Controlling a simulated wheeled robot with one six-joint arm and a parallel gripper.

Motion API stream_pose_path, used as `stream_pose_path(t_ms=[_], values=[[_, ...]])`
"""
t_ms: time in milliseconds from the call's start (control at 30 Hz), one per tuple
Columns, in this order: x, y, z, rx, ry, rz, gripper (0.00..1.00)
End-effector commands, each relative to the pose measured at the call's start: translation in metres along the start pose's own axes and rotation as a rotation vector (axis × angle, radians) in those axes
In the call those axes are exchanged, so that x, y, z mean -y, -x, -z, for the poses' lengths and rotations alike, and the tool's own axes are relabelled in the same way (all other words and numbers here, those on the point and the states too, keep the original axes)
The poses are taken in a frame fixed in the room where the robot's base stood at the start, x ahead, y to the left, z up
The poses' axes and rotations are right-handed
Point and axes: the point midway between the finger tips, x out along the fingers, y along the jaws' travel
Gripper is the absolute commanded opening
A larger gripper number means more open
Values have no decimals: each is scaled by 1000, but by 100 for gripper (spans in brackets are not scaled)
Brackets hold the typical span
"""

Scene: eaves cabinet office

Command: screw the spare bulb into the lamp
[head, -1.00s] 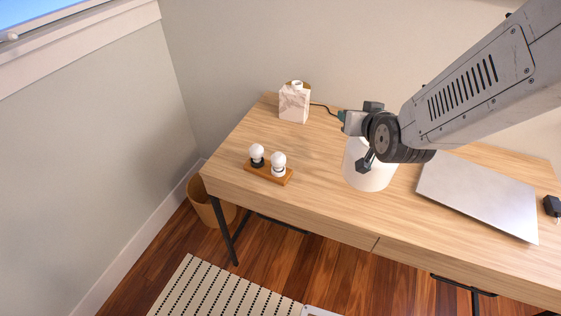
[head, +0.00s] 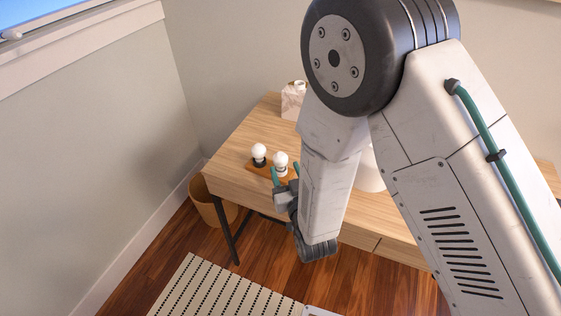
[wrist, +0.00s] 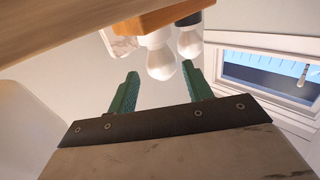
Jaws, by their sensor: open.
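Two white bulbs stand upright in a wooden holder (head: 257,170) at the desk's front left. The left bulb (head: 259,151) has a dark base; the right bulb (head: 281,158) has a pale one. My gripper (head: 285,168) is open and empty at the front of the right bulb. In the upside-down wrist view, this bulb (wrist: 160,66) shows between the green fingertips, with no clear contact; the other bulb (wrist: 191,70) is beside it. The marble lamp base (head: 293,101) with a white socket on top stands at the back, partly hidden by my arm.
A white shade (head: 368,172) stands on the desk (head: 232,150), mostly hidden behind my arm. A wicker bin (head: 205,207) is below the desk's left end. A window (wrist: 262,72) is at the right of the wrist view. A striped rug (head: 215,290) lies in front.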

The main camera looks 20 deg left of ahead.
Motion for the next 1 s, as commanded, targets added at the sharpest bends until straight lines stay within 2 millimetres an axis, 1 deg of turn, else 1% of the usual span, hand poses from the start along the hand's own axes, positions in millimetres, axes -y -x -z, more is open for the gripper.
stream_pose_path(t_ms=[200,300,400,600,633,667,700,1000], values=[[1,-33,-3,0,0,-2,50],[1,-44,-3,1,0,-2,50],[1,-49,-3,1,0,-1,50],[2,-50,-3,2,1,0,50],[2,-50,-3,2,1,0,45],[2,-49,-3,2,1,0,36],[2,-49,-3,2,0,-1,25],[2,-49,-3,2,0,-1,24]])
